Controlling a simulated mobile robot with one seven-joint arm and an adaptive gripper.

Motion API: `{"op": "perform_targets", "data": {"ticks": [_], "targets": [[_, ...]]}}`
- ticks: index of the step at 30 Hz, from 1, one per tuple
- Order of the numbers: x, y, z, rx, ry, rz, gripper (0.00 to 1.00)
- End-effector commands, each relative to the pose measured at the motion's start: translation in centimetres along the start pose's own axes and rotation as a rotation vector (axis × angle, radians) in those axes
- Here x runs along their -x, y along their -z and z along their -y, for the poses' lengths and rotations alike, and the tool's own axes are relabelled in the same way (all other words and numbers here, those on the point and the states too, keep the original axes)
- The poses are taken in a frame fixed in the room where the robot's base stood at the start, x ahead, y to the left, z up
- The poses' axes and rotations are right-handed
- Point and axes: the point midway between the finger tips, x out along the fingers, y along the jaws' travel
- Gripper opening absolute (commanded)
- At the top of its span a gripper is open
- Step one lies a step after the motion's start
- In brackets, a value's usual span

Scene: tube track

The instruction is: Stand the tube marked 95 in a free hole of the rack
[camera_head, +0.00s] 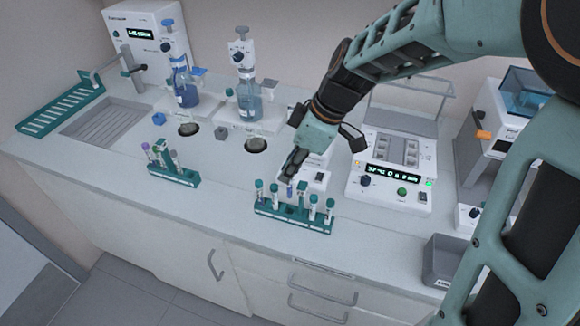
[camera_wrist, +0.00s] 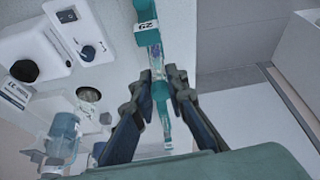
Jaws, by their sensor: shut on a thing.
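My gripper (camera_head: 292,170) is above the front rack (camera_head: 292,219), pointing down, with its fingers closed on a tube. A bluish part of this tube (camera_head: 290,190) shows below the fingers, close over the rack; I cannot tell whether its lower end is inside a hole. In the wrist view my gripper (camera_wrist: 161,80) has a clear tube with purplish contents (camera_wrist: 157,62) between its fingertips. A teal part with a white label (camera_wrist: 147,26) shows beyond it; the label is too small to read surely. Several teal-capped tubes stand in the front rack. No 95 is readable.
A second teal rack (camera_head: 174,177) with several tubes stands to the left. A grey bin (camera_head: 445,260) is at right. The counter between the racks is clear.

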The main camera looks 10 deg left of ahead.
Motion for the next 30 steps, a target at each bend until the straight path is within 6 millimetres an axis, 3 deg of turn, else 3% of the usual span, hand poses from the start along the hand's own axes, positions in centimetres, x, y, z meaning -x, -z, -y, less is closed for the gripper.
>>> {"op": "perform_targets", "data": {"ticks": [8,24,30], "targets": [[-0.4,-0.1,0.0,0.001,0.001,0.0,0.0],[-4.2,-1.7,0.1,0.0,0.002,0.0,0.0],[-4.5,-1.8,0.0,0.0,0.0,0.0,0.0]]}}
